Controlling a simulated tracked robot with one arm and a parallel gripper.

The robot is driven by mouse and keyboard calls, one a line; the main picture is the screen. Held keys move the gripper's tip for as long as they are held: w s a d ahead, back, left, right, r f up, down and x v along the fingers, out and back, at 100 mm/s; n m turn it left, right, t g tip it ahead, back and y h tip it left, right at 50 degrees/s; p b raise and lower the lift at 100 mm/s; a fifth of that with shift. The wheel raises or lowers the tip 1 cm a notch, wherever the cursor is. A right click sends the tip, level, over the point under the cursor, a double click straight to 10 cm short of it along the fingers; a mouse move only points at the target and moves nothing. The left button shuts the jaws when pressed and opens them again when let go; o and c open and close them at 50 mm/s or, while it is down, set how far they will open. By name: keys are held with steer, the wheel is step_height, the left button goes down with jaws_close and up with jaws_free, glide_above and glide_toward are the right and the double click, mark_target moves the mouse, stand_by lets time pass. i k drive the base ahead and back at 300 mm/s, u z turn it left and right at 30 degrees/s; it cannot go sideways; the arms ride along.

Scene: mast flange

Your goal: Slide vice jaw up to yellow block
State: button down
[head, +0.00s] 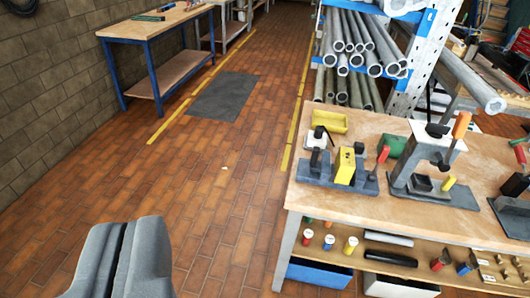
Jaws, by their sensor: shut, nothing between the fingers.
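A small vice (318,179) with a dark grey base stands on the wooden workbench at the right. A yellow block (345,166) sits upright in it, near its middle. A dark jaw (319,161) stands to the left of the block, with a narrow gap seeming to lie between them. A grey part with a red handle is at the vice's right end. Which of these parts slides I cannot tell from here. My gripper (125,245) is at the bottom left, over the brick floor, shut and empty, well away from the vice.
The workbench (310,203) has a lower shelf with small coloured items and bins. On its top are a yellow bin (330,121) and a clamp press (436,165). A pipe rack (350,60) stands behind. Open floor with a grey mat (223,96) lies left.

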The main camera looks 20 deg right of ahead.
mark_target(324, 167)
steer(key=z, duration=0.15)
steer(key=i, duration=1.15)
steer(key=z, duration=0.8)
